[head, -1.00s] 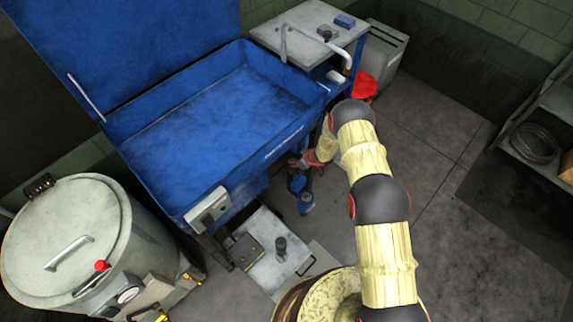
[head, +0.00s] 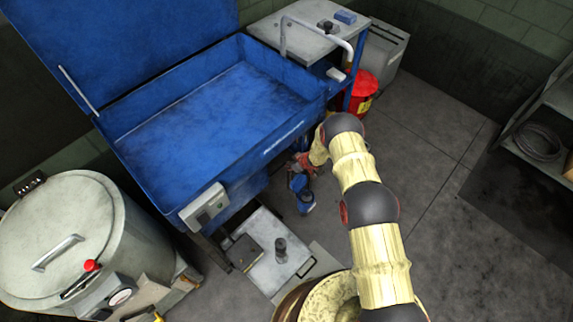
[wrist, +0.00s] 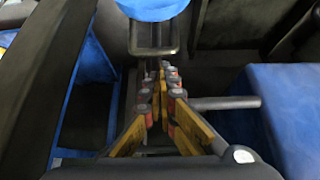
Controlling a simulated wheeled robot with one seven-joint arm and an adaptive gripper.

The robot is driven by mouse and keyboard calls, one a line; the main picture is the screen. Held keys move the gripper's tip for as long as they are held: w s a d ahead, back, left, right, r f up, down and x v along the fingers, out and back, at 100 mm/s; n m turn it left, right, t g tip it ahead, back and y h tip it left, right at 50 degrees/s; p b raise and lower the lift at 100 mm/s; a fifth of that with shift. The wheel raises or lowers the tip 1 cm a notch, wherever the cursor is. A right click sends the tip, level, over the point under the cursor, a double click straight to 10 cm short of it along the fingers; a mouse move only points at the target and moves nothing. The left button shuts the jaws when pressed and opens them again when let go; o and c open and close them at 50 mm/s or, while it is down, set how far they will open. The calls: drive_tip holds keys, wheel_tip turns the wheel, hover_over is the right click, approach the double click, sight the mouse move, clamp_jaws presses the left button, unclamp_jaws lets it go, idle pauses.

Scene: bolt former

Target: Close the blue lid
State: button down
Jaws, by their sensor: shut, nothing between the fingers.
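The blue lid (head: 120,45) stands open and tilted back behind the blue basin (head: 205,100), its top cut off by the picture edge. A thin pale strut at its left runs from lid to basin. My gripper (head: 303,166) is low, in front of the basin's front wall and partly hidden by it and my wrist, well apart from the lid. In the wrist view my gripper (wrist: 168,75) shows its yellow fingers shut and empty. I cannot tell if it touches anything. The lid is not recognisable in the wrist view.
A grey drum (head: 75,235) stands at left. A white side table (head: 305,30) with a bent pipe (head: 318,27) adjoins the basin's right. A red can (head: 358,92) stands on the floor below it. A shelf (head: 545,150) is at far right. Floor at right is clear.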

drive_tip(key=shift+s+d, duration=0.4)
drive_tip(key=shift+s, duration=0.1)
drive_tip(key=shift+d, duration=0.1)
